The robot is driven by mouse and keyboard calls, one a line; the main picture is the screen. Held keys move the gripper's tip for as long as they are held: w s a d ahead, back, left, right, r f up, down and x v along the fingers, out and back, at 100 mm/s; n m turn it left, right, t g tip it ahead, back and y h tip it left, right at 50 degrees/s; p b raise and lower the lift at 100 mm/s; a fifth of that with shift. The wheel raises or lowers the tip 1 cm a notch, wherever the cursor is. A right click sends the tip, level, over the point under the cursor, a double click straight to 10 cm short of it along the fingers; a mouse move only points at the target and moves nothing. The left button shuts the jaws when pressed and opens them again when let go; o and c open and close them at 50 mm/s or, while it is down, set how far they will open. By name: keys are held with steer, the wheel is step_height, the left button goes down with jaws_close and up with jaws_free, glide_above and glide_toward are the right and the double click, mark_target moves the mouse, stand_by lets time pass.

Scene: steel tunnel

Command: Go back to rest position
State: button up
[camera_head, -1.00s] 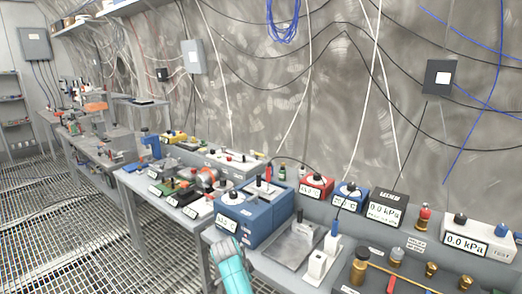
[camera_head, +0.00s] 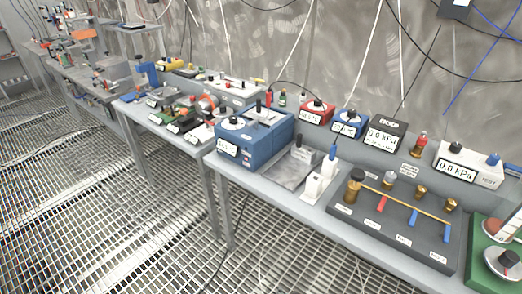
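My gripper and arm do not show in the camera_head view now, so the gripper's state is hidden. The workbench (camera_head: 262,188) runs along the wall from the left back to the lower right. On it stand a blue instrument box (camera_head: 262,146), a grey metal plate (camera_head: 285,168) and a white block holder (camera_head: 318,187) with a blue-topped probe. To the right is a dark manifold panel (camera_head: 345,212) with brass fittings and red and blue levers. No gripper touches any of these.
Red (camera_head: 317,111) and blue dial boxes, a black kPa gauge (camera_head: 384,138) and a white kPa gauge (camera_head: 468,165) line the back. A green board (camera_head: 485,254) is at lower right. The grating floor (camera_head: 110,215) in front is clear. Cables hang on the wall.

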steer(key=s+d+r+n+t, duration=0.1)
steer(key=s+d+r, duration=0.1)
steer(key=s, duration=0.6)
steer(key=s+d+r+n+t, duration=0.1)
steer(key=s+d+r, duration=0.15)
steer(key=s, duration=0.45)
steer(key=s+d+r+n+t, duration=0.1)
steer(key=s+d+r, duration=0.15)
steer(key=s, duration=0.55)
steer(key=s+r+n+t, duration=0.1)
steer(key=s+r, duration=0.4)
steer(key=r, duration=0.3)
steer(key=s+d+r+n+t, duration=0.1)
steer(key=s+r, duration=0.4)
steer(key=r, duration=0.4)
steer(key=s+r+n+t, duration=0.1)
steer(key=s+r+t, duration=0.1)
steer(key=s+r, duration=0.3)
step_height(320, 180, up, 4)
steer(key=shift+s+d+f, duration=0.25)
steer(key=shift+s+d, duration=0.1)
